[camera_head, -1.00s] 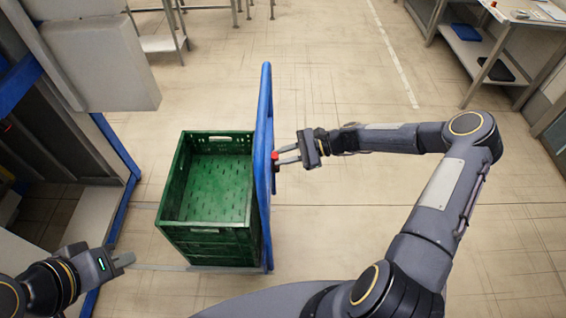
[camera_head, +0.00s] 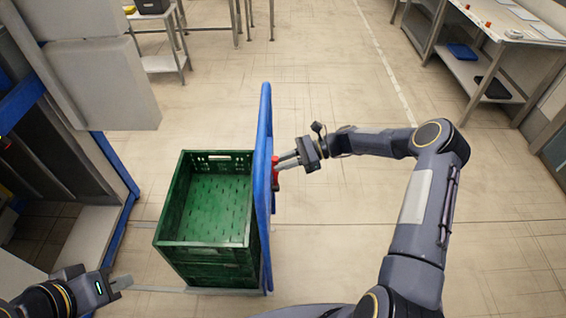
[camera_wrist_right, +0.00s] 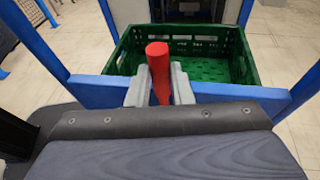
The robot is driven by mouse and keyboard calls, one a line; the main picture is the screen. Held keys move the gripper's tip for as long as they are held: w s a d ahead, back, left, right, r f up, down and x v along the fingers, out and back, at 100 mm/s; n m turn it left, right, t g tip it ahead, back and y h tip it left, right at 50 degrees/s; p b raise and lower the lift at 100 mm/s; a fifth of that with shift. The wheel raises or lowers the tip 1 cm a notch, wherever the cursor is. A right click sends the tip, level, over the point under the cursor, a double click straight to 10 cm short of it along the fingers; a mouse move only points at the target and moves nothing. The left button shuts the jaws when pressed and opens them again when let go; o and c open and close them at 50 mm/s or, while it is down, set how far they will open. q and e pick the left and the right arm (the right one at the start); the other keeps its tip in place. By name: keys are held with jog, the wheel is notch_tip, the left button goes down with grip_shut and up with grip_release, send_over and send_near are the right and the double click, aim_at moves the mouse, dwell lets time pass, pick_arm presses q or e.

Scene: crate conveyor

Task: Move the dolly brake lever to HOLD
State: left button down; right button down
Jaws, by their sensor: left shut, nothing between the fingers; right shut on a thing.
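The red brake lever (camera_wrist_right: 158,72) stands nearly upright between the fingers of my right gripper (camera_wrist_right: 160,88), which is shut on it. In the head view the lever (camera_head: 275,172) shows as a red piece on the right side of the dolly's blue frame (camera_head: 263,130), with my right gripper (camera_head: 287,162) reaching it from the right. No HOLD marking can be read. A green crate (camera_head: 168,200) stands on the dolly, left of the blue frame. My left gripper (camera_head: 122,283) is shut and empty at the lower left, apart from the crate.
A grey machine with a blue-edged frame (camera_head: 118,165) stands left of the dolly. Metal tables stand at the back, and a workbench (camera_head: 520,28) with shelves is at the upper right. The floor (camera_head: 340,95) behind and right of the dolly is clear.

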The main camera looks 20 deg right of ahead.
jog(key=shift+w, duration=0.1)
jog(key=c, duration=1.3)
grip_release()
jog(key=shift+d, duration=0.15)
jog(key=v, duration=0.7)
jog(key=shift+d+b, duration=0.25)
jog(key=shift+b, duration=0.15)
jog(key=shift+r, duration=0.15)
